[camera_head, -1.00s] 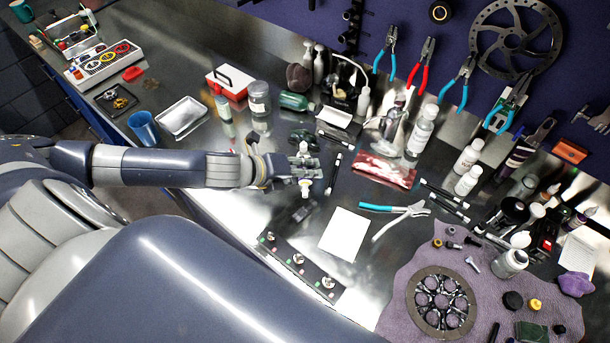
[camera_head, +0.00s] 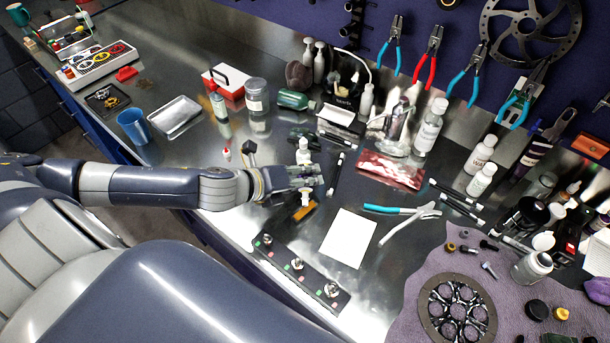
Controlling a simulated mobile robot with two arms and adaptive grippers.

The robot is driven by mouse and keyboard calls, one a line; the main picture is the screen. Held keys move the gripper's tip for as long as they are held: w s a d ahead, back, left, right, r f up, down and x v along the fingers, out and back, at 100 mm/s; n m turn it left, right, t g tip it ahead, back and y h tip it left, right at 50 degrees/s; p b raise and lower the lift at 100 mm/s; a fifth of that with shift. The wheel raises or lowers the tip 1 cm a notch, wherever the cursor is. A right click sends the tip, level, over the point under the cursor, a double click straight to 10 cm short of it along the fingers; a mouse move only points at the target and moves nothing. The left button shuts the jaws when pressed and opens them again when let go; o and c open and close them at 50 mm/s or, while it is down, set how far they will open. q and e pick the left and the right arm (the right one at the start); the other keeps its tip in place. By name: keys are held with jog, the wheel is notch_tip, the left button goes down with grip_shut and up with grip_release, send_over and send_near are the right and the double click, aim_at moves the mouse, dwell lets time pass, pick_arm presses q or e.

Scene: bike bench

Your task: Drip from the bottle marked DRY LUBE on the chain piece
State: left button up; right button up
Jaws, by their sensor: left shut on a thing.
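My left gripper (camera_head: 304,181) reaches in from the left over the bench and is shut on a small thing. A white-and-yellow tip (camera_head: 305,196) and an amber part (camera_head: 302,213) show just below its fingers; most of it is hidden by the gripper. A white bottle (camera_head: 303,152) stands just behind the gripper. No DRY LUBE marking is readable. I cannot make out the chain piece for certain. A black strip (camera_head: 318,289) with several metal fittings and red and green marks lies at the front edge, below the gripper. My right gripper is out of view.
A purple mat (camera_head: 412,309) with small parts is at lower right. A blue cup (camera_head: 133,126) and metal tray (camera_head: 176,116) stand left.

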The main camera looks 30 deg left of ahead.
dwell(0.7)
pick_arm(q)
jog(key=shift+o, duration=1.4)
notch_tip(320, 180, up, 7)
jog(key=p, duration=0.8)
jog(key=shift+r, duration=0.1)
